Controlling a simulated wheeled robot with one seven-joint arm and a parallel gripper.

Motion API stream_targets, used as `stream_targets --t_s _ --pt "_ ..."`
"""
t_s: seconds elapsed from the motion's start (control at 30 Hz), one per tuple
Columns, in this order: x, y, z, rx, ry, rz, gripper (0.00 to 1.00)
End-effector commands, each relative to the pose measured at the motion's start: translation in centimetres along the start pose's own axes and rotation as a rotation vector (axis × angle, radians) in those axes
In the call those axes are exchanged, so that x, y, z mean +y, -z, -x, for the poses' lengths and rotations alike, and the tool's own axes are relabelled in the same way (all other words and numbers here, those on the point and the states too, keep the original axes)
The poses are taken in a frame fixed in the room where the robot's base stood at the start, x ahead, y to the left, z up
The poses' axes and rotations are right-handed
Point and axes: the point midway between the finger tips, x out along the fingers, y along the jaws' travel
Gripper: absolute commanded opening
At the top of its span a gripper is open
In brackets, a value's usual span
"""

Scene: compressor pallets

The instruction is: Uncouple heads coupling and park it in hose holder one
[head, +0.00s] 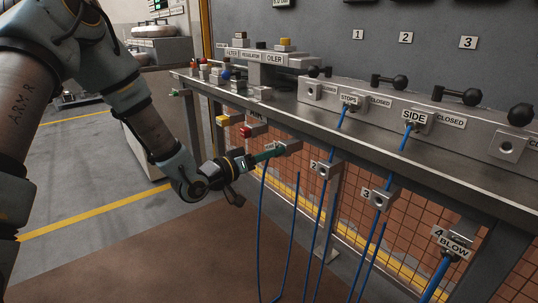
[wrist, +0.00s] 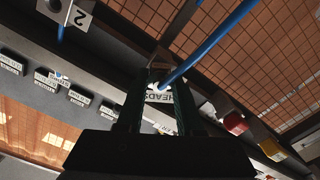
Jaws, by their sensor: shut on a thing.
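My gripper (head: 264,155) has its green fingers shut on the heads coupling, at the block on the rail's front edge just left of holder 2. In the wrist view the fingers (wrist: 160,92) close around the coupling end of a blue hose (wrist: 205,50). A white HEADS tag (wrist: 184,112) shows beside it. That block, hose holder one by its place in the row (head: 287,147), is partly covered by my fingers. I cannot tell whether the coupling is seated in it. The hose (head: 261,215) hangs down below my gripper.
Holder 2 (head: 322,169), holder 3 (head: 378,198) and the BLOW holder (head: 453,245) line the bench edge to the right. Red (head: 252,131) and yellow (head: 227,119) blocks sit to the left. STOPS (head: 349,102) and SIDE (head: 415,118) outlets hold hoses above. Open floor lies in front.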

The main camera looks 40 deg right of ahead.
Motion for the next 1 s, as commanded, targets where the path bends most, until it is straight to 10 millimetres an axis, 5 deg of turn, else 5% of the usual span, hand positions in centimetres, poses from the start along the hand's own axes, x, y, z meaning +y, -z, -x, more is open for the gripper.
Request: stream_targets --t_s 0.07,0.1,0.4,0.73,1.0 --pt "0.0 0.0 -0.2 0.001 -0.001 0.0 0.0" --pt "0.0 0.0 -0.2 0.001 0.0 0.0 0.38" --pt "0.0 0.0 -0.2 0.0 0.0 0.0 0.71" --pt "-0.1 0.0 0.3 -0.001 0.002 0.001 0.71" --pt "-0.1 0.1 5.0 0.0 0.005 0.002 0.71"
